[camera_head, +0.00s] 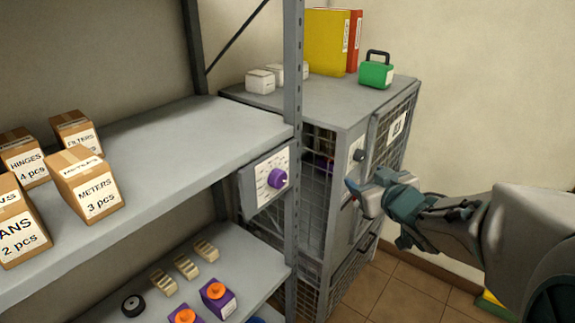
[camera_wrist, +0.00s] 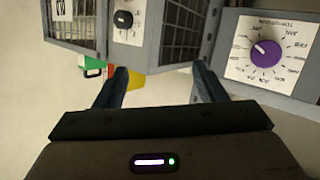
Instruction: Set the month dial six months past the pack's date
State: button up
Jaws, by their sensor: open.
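The purple month dial (camera_head: 277,178) sits on a white plate with a ring of printed month marks, on the end of the shelf rack. It also shows in the wrist view (camera_wrist: 265,53), at the upper right. Its light pointer mark seems to point to the upper left there; the words are too small to read surely. My gripper (camera_head: 364,192) is open and empty, to the right of the dial and apart from it. Its two fingers show in the wrist view (camera_wrist: 160,83). Purple packs with orange tops (camera_head: 218,299) stand on the lower shelf; no date is readable.
A mesh cabinet (camera_head: 345,125) stands behind my gripper, with a black knob (camera_head: 358,155) on its front. A green case (camera_head: 376,73) and a yellow binder (camera_head: 326,42) stand on it. Cardboard boxes (camera_head: 88,190) fill the upper shelf's left. A rack post (camera_head: 293,100) rises beside the dial.

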jog(key=a+f+n+y+b, duration=0.2)
jog(key=a+y, duration=0.1)
jog(key=y, duration=0.2)
jog(key=n+g+y, duration=0.3)
jog(key=g+y, duration=0.1)
jog(key=y, duration=0.2)
send_near(282, 180)
jog(key=x, duration=0.8)
jog(key=shift+w+a+r, duration=0.1)
jog(key=shift+w+a, duration=0.05)
jog(key=shift+a, duration=0.15)
jog(key=shift+b, duration=0.3)
jog(key=c, duration=1)
